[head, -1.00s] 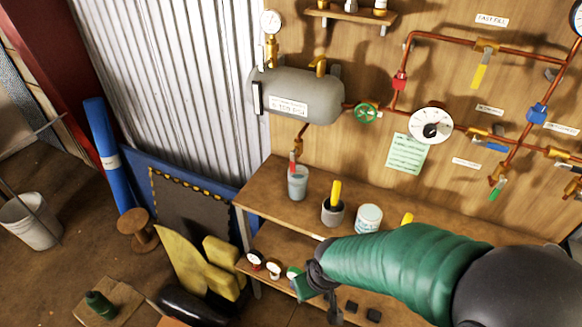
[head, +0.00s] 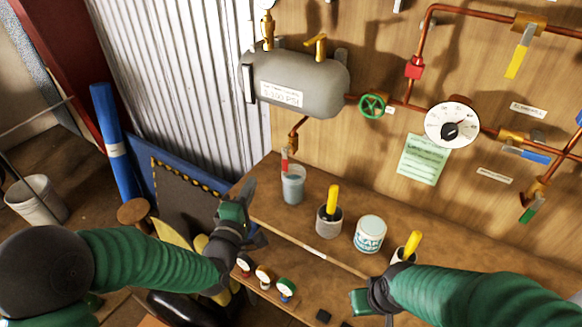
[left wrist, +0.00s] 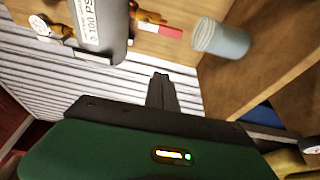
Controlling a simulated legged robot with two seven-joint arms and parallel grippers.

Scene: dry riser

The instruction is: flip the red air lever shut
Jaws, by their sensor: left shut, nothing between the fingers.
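The red lever (head: 284,160) hangs down from a brass valve (head: 297,133) on the pipe below the grey tank (head: 300,85). Its lower end is just above or at the mouth of a grey cup (head: 293,188). In the left wrist view the red lever (left wrist: 160,29) shows near the top, beside the cup (left wrist: 220,40). My left gripper (head: 250,190) is left of the cup at the bench's left end, apart from the lever. Its fingers (left wrist: 162,88) are shut and empty. My right gripper (head: 372,308) is low at the bench front; its jaw state is unclear.
The upper bench shelf (head: 265,215) carries a pot with a yellow handle (head: 329,220) and a white tin (head: 370,234). Small gauges (head: 264,276) stand on the lower shelf. A green handwheel (head: 372,105) and white dial (head: 452,124) are right of the tank.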

